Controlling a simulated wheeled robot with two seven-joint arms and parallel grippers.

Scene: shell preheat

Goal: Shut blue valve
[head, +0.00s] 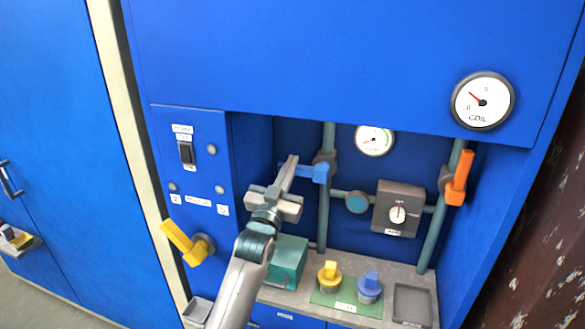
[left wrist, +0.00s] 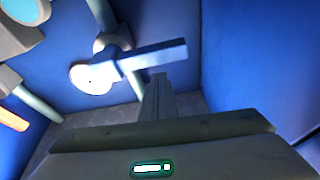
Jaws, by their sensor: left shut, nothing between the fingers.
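The blue valve handle (head: 308,172) sits on the left vertical pipe (head: 323,215) inside the recess and points sideways to the left, across the pipe. It also shows in the left wrist view (left wrist: 155,56), reaching out sideways from its round hub (left wrist: 93,77). My left gripper (head: 291,162) is shut and empty, its fingertips close to the free end of the blue handle. In the left wrist view the shut fingers (left wrist: 158,85) end just below the handle; I cannot tell whether they touch it. My right gripper is not in view.
An orange valve handle (head: 460,177) stands upright on the right pipe. A grey dial box (head: 400,190) sits between the pipes. A yellow lever (head: 178,240) sticks out at the left panel.

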